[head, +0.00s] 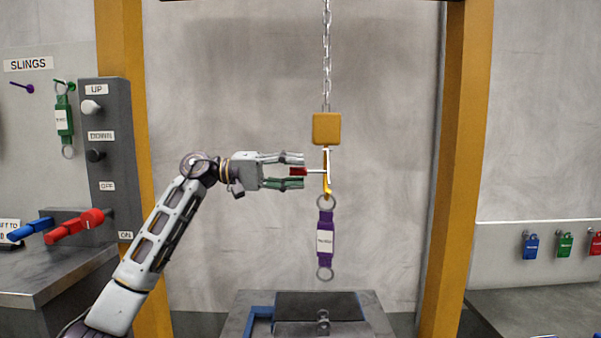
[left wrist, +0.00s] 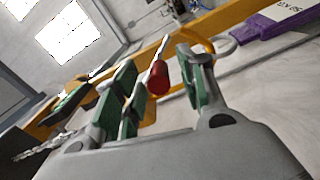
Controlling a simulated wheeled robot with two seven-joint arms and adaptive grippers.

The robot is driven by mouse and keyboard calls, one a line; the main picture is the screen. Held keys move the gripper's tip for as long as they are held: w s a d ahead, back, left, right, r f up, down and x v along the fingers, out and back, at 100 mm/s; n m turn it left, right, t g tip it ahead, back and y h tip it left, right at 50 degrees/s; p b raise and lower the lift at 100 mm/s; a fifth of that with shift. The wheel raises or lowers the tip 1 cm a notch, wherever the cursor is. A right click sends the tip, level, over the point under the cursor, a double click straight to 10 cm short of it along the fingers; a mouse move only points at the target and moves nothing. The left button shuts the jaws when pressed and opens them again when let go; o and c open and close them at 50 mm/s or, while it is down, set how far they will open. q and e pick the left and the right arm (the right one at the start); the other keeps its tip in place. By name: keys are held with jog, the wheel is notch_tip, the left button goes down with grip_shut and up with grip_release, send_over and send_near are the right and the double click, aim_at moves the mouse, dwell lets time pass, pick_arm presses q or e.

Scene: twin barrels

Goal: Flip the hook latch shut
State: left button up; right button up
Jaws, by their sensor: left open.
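The yellow hook (head: 328,184) hangs under a yellow block (head: 327,128) on a chain. A thin latch lever (head: 315,171) sticks out to the left from the hook and ends in a red knob (head: 298,172). The knob also shows in the left wrist view (left wrist: 158,78), between the green-padded fingers. My left gripper (head: 292,171) is open at the knob, one finger above it and one below; I cannot tell whether either touches it. A purple sling (head: 325,238) hangs by its upper ring from the hook. My right gripper is out of view.
A grey pedestal (head: 370,318) with a dark top and a small ring stands below the sling. Yellow posts (head: 455,170) flank the hook. A grey control box (head: 110,180) with knobs and a red lever (head: 75,225) is at left. Several padlocks (head: 566,245) hang at right.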

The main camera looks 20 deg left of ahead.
pick_arm(q)
jog(key=v, duration=1)
jog(key=shift+r, duration=0.1)
dwell(0.4)
